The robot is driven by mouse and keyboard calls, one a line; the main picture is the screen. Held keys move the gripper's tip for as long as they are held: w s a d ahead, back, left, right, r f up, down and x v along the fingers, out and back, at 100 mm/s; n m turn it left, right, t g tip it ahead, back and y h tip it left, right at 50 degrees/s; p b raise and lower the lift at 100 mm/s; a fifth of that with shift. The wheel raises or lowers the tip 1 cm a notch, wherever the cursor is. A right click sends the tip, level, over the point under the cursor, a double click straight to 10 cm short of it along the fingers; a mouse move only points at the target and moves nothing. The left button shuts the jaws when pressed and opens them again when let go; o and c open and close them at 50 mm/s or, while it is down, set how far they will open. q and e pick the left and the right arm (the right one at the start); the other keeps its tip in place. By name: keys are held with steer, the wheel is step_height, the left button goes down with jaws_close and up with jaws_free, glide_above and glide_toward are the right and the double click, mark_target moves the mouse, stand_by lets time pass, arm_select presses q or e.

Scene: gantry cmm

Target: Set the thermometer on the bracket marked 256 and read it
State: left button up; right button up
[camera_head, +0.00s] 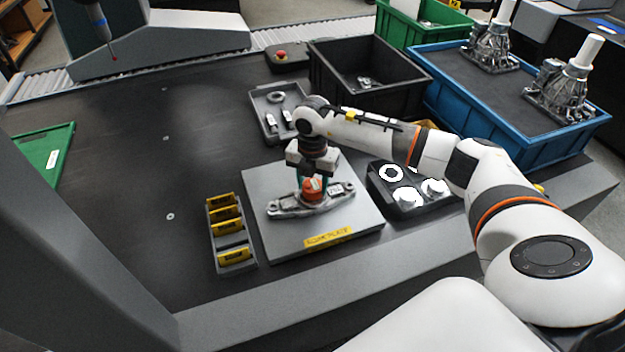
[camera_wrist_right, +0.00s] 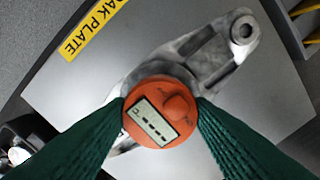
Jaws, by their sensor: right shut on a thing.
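The thermometer (camera_head: 313,188) is a round orange body with a small display. My right gripper (camera_head: 312,183) is shut on it, its green fingers on either side. In the right wrist view the thermometer (camera_wrist_right: 160,112) shows its display, which seems to hold only dashes. The thermometer is over the middle of a grey metal bracket (camera_head: 287,208); whether it touches the metal I cannot tell. The bracket (camera_wrist_right: 215,50) lies on a light grey plate (camera_head: 286,240) with a yellow label. A small tag is on the bracket, too small to read. My left gripper is not in view.
A rack (camera_head: 235,257) with yellow-marked pieces stands left of the plate. A black holder (camera_head: 408,205) with white round parts is on the right. A grey tray (camera_head: 267,105), black bin (camera_head: 342,90) and blue crate (camera_head: 500,130) with castings are behind.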

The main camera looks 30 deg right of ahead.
mark_target(312, 185)
steer(key=o, duration=1)
steer(key=shift+f, duration=0.1)
steer(key=shift+r, duration=0.35)
step_height(312, 185, up, 12)
steer(key=b, duration=0.1)
steer(key=shift+f, duration=0.15)
